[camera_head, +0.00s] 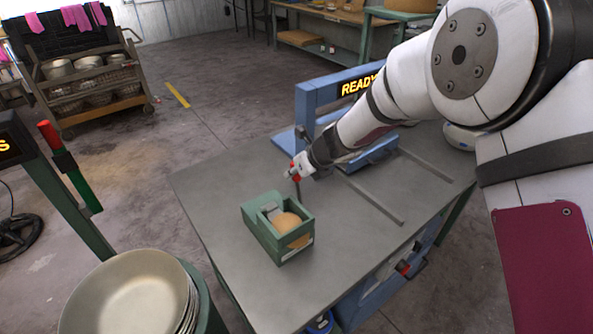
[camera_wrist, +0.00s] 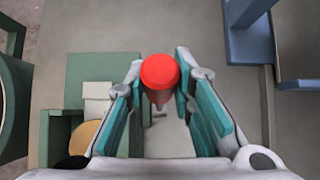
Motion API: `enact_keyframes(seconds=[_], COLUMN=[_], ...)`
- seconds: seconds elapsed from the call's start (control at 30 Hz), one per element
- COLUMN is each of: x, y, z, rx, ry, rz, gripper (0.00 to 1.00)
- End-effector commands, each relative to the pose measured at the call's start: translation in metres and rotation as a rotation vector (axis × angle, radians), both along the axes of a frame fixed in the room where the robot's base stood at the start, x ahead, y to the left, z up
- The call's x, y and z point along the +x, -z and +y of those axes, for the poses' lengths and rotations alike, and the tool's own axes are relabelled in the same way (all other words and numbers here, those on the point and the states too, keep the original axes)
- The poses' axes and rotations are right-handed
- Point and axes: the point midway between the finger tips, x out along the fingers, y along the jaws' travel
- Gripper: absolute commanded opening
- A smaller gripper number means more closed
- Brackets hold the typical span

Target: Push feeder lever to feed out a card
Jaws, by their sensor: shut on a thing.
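The feeder is a green open box (camera_head: 262,240) on the grey table, with a tan rounded card (camera_head: 287,222) inside it. The box (camera_wrist: 52,117) and card (camera_wrist: 86,135) also show at the left of the wrist view. My gripper (camera_head: 295,170) is just behind the box. In the wrist view my gripper (camera_wrist: 160,98) has its teal pads on both sides of the red lever knob (camera_wrist: 159,72) and is shut on it. The knob's thin dark stem runs down beside the box; its base is hard to make out.
A blue frame with a READY sign (camera_head: 306,103) stands behind my gripper. Metal rails (camera_head: 372,199) lie on the table at right. A stack of metal bowls (camera_head: 130,295) is at front left, near a red and green handle (camera_head: 75,172). The table's front left is clear.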

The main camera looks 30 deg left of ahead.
Motion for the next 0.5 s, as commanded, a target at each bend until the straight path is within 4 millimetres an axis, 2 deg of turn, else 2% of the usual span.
enact_keyframes(seconds=[0.5], x=[0.010], y=[0.007], z=[0.024], rx=[0.002], ry=[0.001], rz=[0.000], gripper=[0.05])
